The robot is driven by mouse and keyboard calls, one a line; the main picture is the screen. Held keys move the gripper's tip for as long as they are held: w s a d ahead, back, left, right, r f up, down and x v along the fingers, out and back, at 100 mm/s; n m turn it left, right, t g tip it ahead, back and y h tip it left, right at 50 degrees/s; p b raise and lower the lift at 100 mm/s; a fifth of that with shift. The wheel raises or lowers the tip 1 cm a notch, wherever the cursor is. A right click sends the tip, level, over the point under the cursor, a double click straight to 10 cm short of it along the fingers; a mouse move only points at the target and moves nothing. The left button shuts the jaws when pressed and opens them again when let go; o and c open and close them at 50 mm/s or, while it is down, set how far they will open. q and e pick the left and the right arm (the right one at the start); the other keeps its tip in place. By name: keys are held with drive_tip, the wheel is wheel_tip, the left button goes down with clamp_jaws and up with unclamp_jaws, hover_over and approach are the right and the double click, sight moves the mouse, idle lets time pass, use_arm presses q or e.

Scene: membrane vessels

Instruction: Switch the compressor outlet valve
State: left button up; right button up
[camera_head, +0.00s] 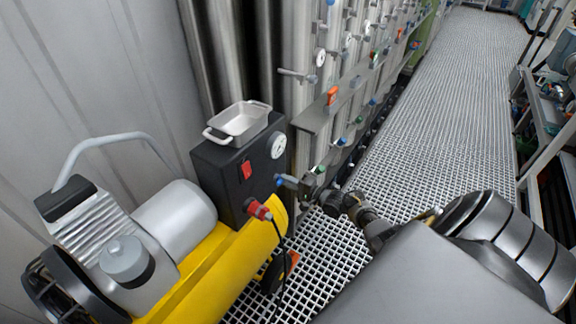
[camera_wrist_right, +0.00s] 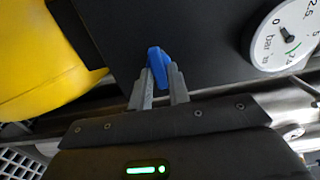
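The compressor is the yellow-tanked machine (camera_head: 205,275) at the lower left of the head view. Its black panel box (camera_head: 222,175) carries a red switch and a round gauge. The outlet valve has a small blue handle (camera_head: 281,180) low on the right of that box; it also shows in the right wrist view (camera_wrist_right: 157,65). My right gripper (camera_head: 297,186) reaches in from the right. In the right wrist view its narrow fingers (camera_wrist_right: 159,78) are close together on either side of the blue handle and look shut on it. My left gripper is out of view.
A pressure gauge (camera_wrist_right: 284,36) is right of the handle. A metal tray (camera_head: 240,122) sits on the box. A red connector with a black hose (camera_head: 259,209) is just below the valve. Vertical vessels and a metal rail stand behind. The grated walkway (camera_head: 440,110) looks clear.

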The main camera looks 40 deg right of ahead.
drive_tip(key=shift+o, duration=1.4)
use_arm(q)
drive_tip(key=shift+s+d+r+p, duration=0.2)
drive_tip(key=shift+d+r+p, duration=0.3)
drive_tip(key=shift+p, duration=0.1)
use_arm(e)
drive_tip(key=v, duration=1)
drive_tip(key=shift+s+d, duration=0.15)
drive_tip(key=shift+s, duration=0.2)
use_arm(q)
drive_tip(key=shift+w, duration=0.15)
